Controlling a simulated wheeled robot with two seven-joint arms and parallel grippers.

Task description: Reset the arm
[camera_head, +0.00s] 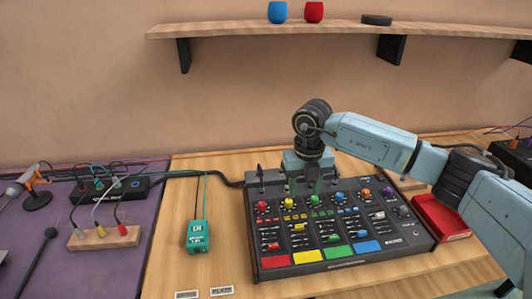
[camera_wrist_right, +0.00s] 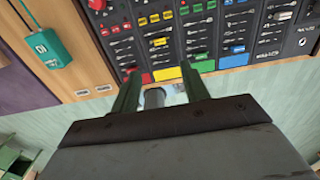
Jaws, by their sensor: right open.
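My right arm comes in from the right in the head view, and its gripper (camera_head: 304,184) points down over the back part of a black mixer (camera_head: 345,262). The mixer has coloured knobs, sliders and a row of red, yellow, green and blue pads. In the right wrist view the two dark green fingers of my right gripper (camera_wrist_right: 161,82) stand apart, with no object held between them. The mixer also shows in that view (camera_wrist_right: 215,50), beyond the fingertips. Whether the fingers touch the mixer is unclear. My left gripper is in neither view.
A teal DI box (camera_head: 197,236) lies left of the mixer, and a red tray (camera_head: 440,216) sits right of it. A purple mat (camera_head: 75,262) at left holds cables and small gear. A wall shelf (camera_head: 340,29) carries a blue cup (camera_head: 277,12) and red cup (camera_head: 314,12).

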